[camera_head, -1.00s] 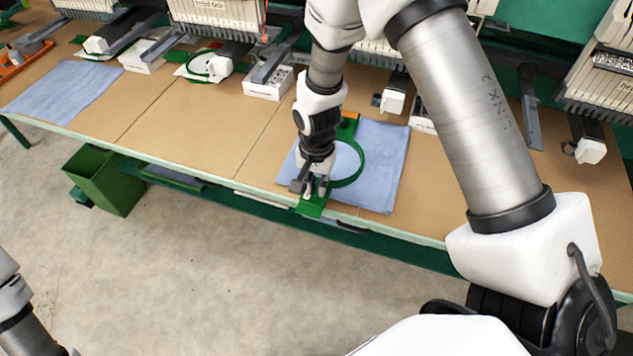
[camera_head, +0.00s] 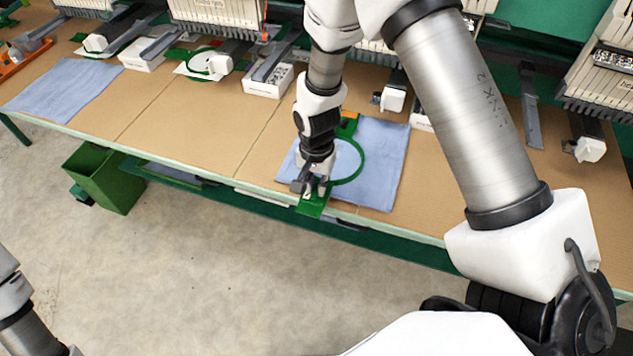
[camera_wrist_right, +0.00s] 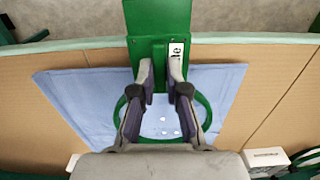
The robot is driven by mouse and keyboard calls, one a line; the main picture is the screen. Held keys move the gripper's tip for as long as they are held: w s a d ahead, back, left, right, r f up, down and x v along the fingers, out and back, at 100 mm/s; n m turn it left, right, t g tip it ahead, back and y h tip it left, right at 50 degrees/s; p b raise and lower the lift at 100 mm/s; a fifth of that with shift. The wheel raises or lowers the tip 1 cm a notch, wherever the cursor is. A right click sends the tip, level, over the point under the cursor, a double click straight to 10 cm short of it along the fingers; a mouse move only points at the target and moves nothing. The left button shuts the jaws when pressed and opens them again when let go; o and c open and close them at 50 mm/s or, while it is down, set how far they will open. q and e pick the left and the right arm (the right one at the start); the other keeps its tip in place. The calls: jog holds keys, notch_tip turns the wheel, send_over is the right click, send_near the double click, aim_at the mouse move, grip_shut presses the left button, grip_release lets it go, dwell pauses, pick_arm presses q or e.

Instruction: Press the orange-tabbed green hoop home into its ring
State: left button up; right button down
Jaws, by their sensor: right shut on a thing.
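A green hoop (camera_head: 361,166) lies over a blue cloth (camera_head: 385,150) near the table's front edge. An orange piece (camera_head: 347,128) shows at its far side, partly behind my right arm. In the right wrist view the green ring (camera_wrist_right: 206,113) curves around below my fingers. A green plate with a white label (camera_wrist_right: 176,53) reaches over the table edge. My right gripper (camera_head: 313,185) points down at the near side of the ring and is shut on a green part of the hoop, its grip largely hidden. I cannot tell how deep the hoop sits in its ring. My left gripper is out of view.
Embroidery machines (camera_head: 215,12) line the back of the table. White boxes (camera_head: 268,83) stand before them. Another blue cloth (camera_head: 65,90) lies at the left, with bare tabletop (camera_head: 190,120) between the cloths. A green bin (camera_head: 105,180) stands on the floor below.

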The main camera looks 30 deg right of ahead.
jog(key=shift+f, duration=0.35)
dwell(1.0)
jog(key=c, duration=1.1)
grip_release()
